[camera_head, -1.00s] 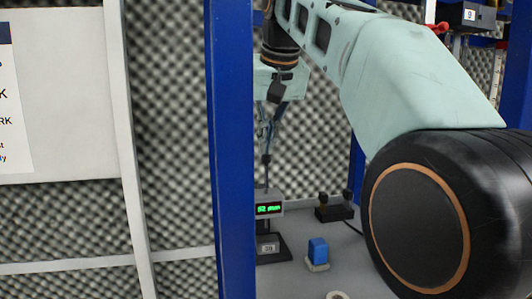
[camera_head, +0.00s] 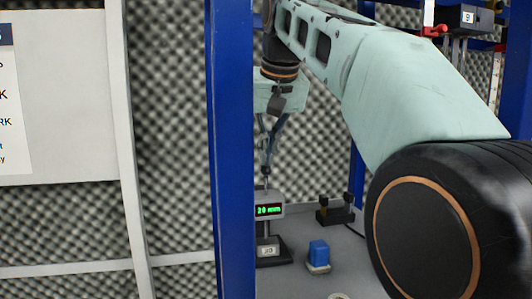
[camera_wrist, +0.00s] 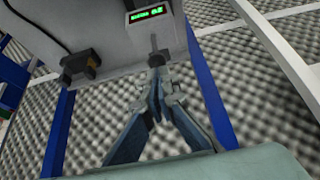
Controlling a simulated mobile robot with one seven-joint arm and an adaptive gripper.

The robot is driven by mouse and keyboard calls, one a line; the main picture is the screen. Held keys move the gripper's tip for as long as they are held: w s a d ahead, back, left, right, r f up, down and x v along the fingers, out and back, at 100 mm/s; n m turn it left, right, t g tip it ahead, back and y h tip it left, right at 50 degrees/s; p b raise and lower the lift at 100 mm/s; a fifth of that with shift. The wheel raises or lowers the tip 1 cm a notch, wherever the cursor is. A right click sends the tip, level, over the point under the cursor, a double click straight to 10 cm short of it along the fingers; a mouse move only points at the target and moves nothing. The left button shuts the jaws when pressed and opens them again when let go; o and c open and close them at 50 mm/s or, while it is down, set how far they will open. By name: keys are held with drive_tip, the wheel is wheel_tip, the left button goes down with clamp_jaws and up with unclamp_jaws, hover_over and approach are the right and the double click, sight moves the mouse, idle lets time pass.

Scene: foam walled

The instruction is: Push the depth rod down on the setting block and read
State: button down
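The depth gauge (camera_head: 268,210) stands on the table behind the blue post, its green display reading what looks like 20 mm. It sits on a dark stand (camera_head: 270,251) with a small pale label too blurred to read surely. The setting block cannot be told apart from the stand. My gripper (camera_head: 266,168) points down above the gauge, its fingers together. In the wrist view, my gripper (camera_wrist: 157,68) meets the top of the grey depth rod (camera_wrist: 154,42), which leads to the gauge (camera_wrist: 146,12). The fingertips appear to touch the rod from above.
A blue block (camera_head: 318,252) on a pale base stands right of the gauge. A dark two-post fixture (camera_head: 335,212) with a cable is behind it. A blue upright post (camera_head: 232,150) stands close left of the gauge. A pale ring (camera_head: 338,296) lies at the front.

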idle(0.3)
wheel_tip(320, 180, up, 5)
drive_tip(key=p, duration=0.5)
drive_tip(key=shift+p, duration=0.3)
drive_tip(key=shift+s, duration=0.1)
idle(0.5)
